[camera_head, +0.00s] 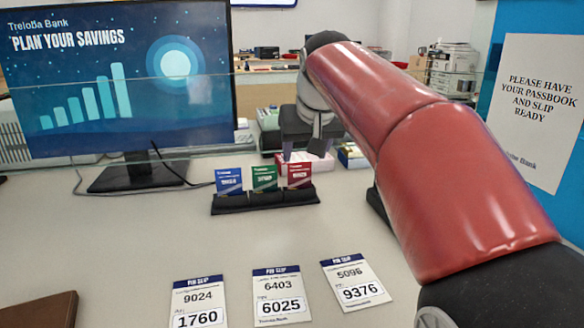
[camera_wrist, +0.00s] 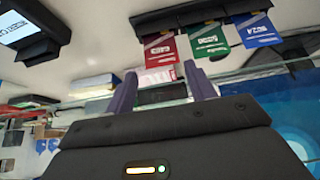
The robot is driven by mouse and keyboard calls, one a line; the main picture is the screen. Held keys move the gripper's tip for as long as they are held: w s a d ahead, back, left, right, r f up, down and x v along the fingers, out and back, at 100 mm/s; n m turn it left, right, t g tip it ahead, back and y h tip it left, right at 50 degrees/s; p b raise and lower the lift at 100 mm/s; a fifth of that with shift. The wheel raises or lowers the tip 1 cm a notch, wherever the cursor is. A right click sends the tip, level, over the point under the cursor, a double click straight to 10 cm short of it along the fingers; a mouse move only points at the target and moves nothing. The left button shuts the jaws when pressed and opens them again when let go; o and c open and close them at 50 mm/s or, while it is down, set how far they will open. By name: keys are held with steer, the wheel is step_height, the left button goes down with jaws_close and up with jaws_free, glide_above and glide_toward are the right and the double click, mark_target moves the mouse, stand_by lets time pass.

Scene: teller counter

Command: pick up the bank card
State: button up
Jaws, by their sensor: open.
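Three bank cards stand upright side by side in a black holder (camera_head: 265,204): a blue card (camera_head: 228,181), a green card (camera_head: 264,178) and a red card (camera_head: 299,175). The wrist view shows them at the top, in reversed order: red (camera_wrist: 162,55), green (camera_wrist: 208,42) and blue (camera_wrist: 257,30). My gripper (camera_head: 303,153) is open, its two fingers apart with no card between them. In the head view it appears above and behind the holder, at the red card's end. In the wrist view the fingers (camera_wrist: 162,85) point toward the red card, apart from it.
Three PIN slips (camera_head: 278,296) lie on the counter in front of the holder. A monitor (camera_head: 120,85) stands at the left, and a brown item (camera_head: 40,310) lies at front left. A notice (camera_head: 537,110) hangs at the right. A dark device with a screen (camera_wrist: 22,28) shows in the wrist view.

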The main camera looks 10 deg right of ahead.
mark_target(300, 164)
steer(key=x, duration=0.2)
steer(key=shift+w, duration=0.4)
steer(key=x, duration=0.5)
steer(key=shift+w+a+f, duration=0.1)
steer(key=shift+w+f, duration=0.1)
steer(key=shift+f, duration=0.1)
steer(key=c, duration=0.6)
